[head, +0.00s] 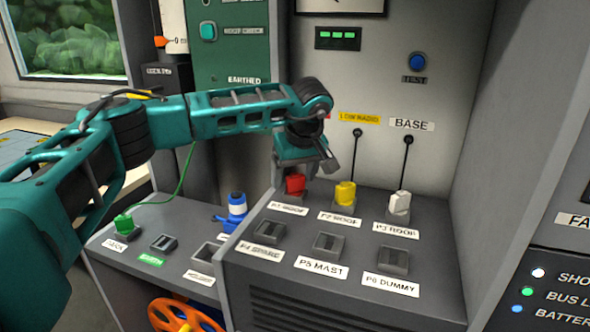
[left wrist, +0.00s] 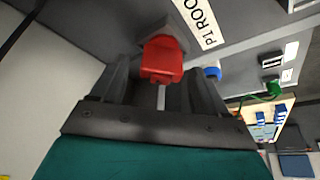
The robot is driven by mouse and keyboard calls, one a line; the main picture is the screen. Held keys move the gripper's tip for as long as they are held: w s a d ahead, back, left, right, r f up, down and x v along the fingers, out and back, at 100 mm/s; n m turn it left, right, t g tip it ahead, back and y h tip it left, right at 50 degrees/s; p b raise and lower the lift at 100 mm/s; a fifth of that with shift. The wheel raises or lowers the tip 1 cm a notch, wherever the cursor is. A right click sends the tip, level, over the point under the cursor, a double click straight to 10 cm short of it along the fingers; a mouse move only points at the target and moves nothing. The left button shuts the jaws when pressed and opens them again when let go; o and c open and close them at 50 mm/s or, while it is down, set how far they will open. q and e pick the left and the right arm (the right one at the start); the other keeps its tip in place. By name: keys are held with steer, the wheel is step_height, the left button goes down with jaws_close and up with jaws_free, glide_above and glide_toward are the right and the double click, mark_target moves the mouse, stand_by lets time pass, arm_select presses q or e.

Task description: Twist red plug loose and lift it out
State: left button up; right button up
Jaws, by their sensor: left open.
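The red plug (head: 295,185) sits in the P1 ROOF socket at the back left of the raised grey panel. My left gripper (head: 308,166) is right above and behind it in the head view, pointing down. In the left wrist view the red plug (left wrist: 162,60) lies ahead of and between the two dark fingers (left wrist: 160,88), which are apart. I cannot tell whether either finger touches it. The plug's base is still at the socket beside the P1 ROOF label. My right gripper does not show.
A yellow plug (head: 345,194) and a white plug (head: 399,204) stand to the right in the same row. Empty sockets P4, P5 (head: 327,244) and P6 lie in front. A blue plug (head: 236,207) and a green plug (head: 123,224) are on the lower left panel.

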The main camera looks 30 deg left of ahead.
arm_select(q)
steer(key=shift+c, duration=0.4)
steer(key=c, duration=1)
steer(key=shift+r+n+g+p, duration=0.15)
steer(key=shift+n+g+p, duration=0.25)
steer(key=shift+n+p, duration=0.4)
steer(key=shift+s+n+g+p, duration=0.1)
steer(key=shift+n+g+p, duration=0.25)
steer(key=shift+n, duration=0.95)
